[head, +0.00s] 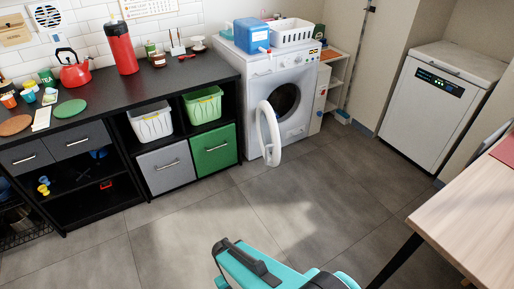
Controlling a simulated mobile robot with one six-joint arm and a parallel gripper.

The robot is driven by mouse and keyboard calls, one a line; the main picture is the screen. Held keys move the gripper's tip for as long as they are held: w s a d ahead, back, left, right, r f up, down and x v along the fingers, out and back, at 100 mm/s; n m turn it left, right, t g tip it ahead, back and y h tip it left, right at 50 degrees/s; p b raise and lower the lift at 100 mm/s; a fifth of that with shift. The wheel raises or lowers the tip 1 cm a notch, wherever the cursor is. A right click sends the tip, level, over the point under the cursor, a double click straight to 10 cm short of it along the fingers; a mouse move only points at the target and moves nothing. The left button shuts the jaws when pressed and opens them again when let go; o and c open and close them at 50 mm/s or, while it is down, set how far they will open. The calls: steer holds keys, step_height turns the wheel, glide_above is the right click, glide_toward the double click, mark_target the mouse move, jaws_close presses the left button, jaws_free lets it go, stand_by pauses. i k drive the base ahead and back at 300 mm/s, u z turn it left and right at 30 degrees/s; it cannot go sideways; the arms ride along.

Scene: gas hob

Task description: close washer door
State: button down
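The white front-loading washer (259,97) stands at the back, right of the dark counter. Its round door (269,136) is swung open toward the left and stands out from the front, showing nearly edge-on. The dark drum opening (284,103) is partly exposed to the right of the door. A teal and black part of my own arm shows at the bottom centre, far from the washer with open floor between. My gripper's fingers are not seen, so its state does not show.
A dark counter unit (213,63) with drawers and baskets runs along the left wall. A wooden table (466,215) fills the lower right. A white dishwasher-like appliance (425,115) stands at the right. The grey tiled floor (290,195) in the middle is clear.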

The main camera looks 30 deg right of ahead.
mark_target(273, 161)
steer(key=z, duration=0.05)
steer(key=i, duration=1)
steer(key=u, duration=0.05)
